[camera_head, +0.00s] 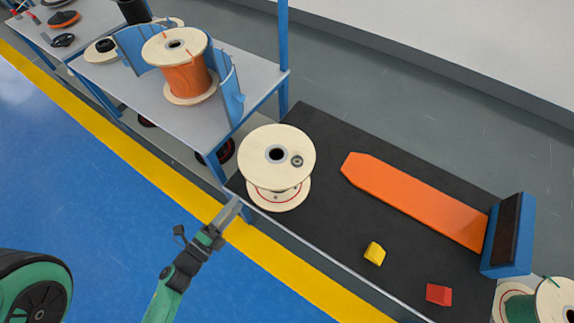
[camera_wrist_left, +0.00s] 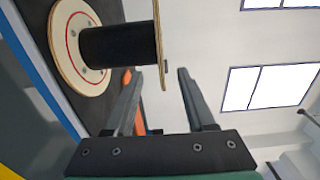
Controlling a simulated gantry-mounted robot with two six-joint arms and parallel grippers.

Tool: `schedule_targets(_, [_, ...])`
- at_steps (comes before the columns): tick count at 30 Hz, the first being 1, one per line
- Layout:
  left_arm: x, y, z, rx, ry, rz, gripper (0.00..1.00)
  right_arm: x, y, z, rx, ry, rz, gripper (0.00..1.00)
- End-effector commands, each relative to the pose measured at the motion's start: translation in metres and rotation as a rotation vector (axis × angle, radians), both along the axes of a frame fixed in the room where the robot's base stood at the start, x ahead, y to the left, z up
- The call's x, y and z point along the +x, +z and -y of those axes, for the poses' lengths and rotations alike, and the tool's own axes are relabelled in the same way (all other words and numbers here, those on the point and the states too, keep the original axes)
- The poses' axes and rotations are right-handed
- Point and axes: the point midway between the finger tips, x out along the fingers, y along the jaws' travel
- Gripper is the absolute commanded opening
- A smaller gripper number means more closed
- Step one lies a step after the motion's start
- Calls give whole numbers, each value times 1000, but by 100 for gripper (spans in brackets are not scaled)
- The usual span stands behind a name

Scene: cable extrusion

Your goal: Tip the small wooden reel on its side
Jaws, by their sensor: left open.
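The small wooden reel (camera_head: 268,146) stands upright on its flange at the left end of the black tabletop (camera_head: 325,220). Its core looks black in the left wrist view (camera_wrist_left: 118,45), where the reel appears turned sideways with one flange edge-on. My left gripper (camera_head: 234,205) is open and empty, just front-left of the reel near the table's front edge. In the left wrist view the fingers (camera_wrist_left: 158,75) are apart, and the edge-on flange appears between their tips. I cannot tell the exact gap to it. My right gripper is not in view.
An orange board (camera_head: 415,200) runs to a blue block (camera_head: 509,235) on the right. A yellow block (camera_head: 374,253) and a red block (camera_head: 438,294) lie near the front. A reel of orange cable (camera_head: 186,78) stands on the grey bench behind left.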

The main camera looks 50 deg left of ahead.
Motion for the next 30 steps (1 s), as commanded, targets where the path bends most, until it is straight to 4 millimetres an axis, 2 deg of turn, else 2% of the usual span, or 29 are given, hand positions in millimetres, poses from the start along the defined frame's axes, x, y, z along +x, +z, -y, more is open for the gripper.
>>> schedule_targets(8, [8, -2, -3, 3, -5, 3, 55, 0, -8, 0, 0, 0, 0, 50])
schedule_targets(16, [41, -2, -14, 3, -6, 5, 55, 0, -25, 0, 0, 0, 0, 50])
schedule_targets(30, [96, 1, -36, 0, -1, 3, 55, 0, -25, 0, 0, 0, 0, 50])
